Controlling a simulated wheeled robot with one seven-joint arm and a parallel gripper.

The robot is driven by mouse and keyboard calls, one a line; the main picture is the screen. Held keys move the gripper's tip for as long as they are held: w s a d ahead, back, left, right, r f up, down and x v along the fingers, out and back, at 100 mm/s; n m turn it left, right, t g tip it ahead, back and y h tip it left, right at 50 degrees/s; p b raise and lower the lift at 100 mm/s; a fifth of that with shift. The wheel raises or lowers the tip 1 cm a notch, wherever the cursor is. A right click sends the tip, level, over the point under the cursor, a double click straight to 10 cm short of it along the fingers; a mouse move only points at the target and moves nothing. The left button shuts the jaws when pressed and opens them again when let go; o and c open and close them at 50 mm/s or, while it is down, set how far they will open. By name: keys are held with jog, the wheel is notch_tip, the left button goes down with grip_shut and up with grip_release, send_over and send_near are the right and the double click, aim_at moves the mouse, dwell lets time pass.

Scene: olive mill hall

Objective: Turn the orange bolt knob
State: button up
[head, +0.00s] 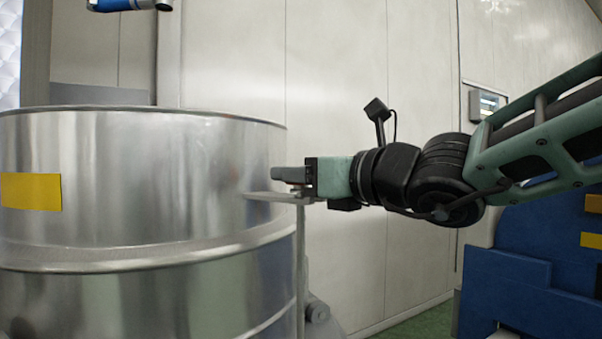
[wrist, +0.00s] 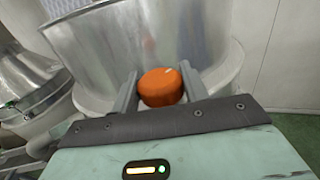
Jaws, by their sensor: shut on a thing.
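The orange bolt knob (wrist: 161,88) shows in the wrist view as a round orange cap between the two grey fingers of my gripper (wrist: 159,76). My gripper is shut on it, with one finger on each side. In the head view my gripper (head: 288,176) reaches in from the right, its fingers just above a thin metal bracket (head: 273,197) beside a large steel tank (head: 135,180). No orange of the knob shows in the head view; it is hidden by the fingers there. How far the knob is turned cannot be told.
The tank carries a yellow label (head: 31,192) and stands close to the fingers. A pale panelled wall (head: 330,90) is behind, with a grey control box (head: 485,104). Blue equipment (head: 535,265) stands below my arm at right. Green floor (head: 405,327) shows between.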

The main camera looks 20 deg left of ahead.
jog(key=shift+w+r+n+g, duration=0.1)
jog(key=shift+n+g, duration=0.2)
jog(key=shift+g, duration=0.1)
jog(key=n+g+y+p, duration=0.1)
jog(key=n+g+p, duration=0.1)
jog(key=g, duration=0.2)
jog(key=shift+n, duration=0.3)
jog(key=shift+n+g+p, duration=1.15)
jog(key=shift+n+g, duration=0.25)
jog(key=shift+g, duration=0.8)
jog(key=o, duration=1)
jog(key=shift+d, duration=0.1)
